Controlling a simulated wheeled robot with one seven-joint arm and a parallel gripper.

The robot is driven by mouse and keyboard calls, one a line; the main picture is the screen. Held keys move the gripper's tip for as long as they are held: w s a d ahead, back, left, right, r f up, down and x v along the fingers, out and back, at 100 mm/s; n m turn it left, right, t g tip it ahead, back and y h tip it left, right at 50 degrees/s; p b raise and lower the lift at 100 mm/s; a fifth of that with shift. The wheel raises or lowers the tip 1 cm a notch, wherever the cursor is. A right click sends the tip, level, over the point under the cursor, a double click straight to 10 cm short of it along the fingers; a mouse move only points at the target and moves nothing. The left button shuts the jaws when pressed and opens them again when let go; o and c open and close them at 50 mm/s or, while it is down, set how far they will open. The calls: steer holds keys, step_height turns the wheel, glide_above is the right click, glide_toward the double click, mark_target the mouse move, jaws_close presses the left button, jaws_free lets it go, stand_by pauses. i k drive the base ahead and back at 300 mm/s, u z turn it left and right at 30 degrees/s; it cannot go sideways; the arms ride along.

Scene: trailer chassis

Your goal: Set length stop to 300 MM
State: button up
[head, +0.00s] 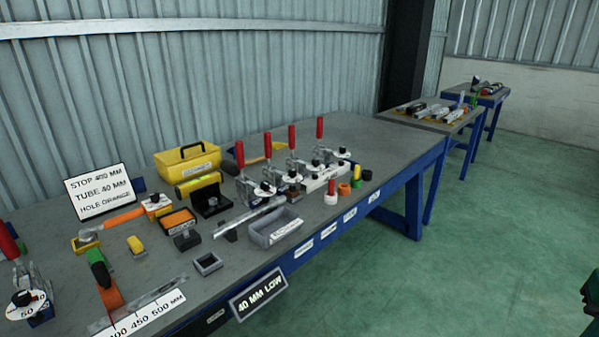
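A scale strip (148,311) lies along the near bench edge at the lower left. Its visible marks include 450 and 500 MM; the lower-left end is cut off by the frame, and I see no 300 mark. A red-orange piece with a green grip (100,267) stands at the strip's visible left part; I cannot tell whether it is the length stop. A sign (99,192) on the bench seems to read STOP 400 MM, TUBE 40 MM, HOLE ORANGE, unlike the task's 300 MM.
Red-handled clamps (293,150), a yellow bin (188,160), a grey bin (273,229) and small blocks crowd the bench (365,135). A 40 MM LOW sign (258,294) hangs at its front edge. Green floor (470,240) on the right is open.

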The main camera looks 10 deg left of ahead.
mark_target(111, 297)
steer(key=u, duration=1.65)
